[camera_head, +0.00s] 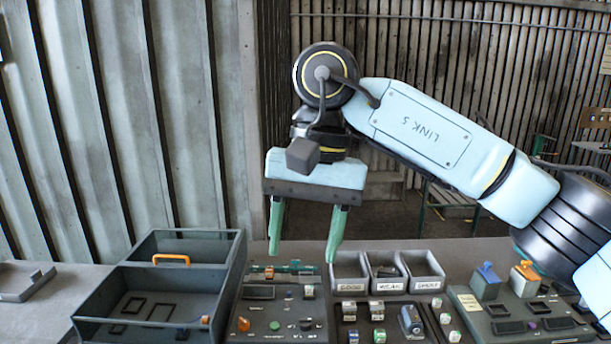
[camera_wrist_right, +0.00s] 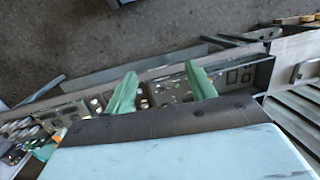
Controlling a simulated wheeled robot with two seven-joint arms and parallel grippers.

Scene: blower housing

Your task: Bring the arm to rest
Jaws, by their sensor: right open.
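My right gripper (camera_head: 306,238) hangs above the back part of the table in the head view, its two green fingers spread apart with nothing between them. Its arm comes in from the right. In the right wrist view the two green fingers (camera_wrist_right: 162,92) also stand apart and empty, with the table and its trays beyond them. My left gripper is not in view.
A dark open bin (camera_head: 165,253) with an orange handle stands at the left. A control panel (camera_head: 262,323), small labelled grey bins (camera_head: 385,285), a tray of small blocks and another panel (camera_head: 520,315) fill the table. A corrugated wall (camera_head: 150,120) stands behind.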

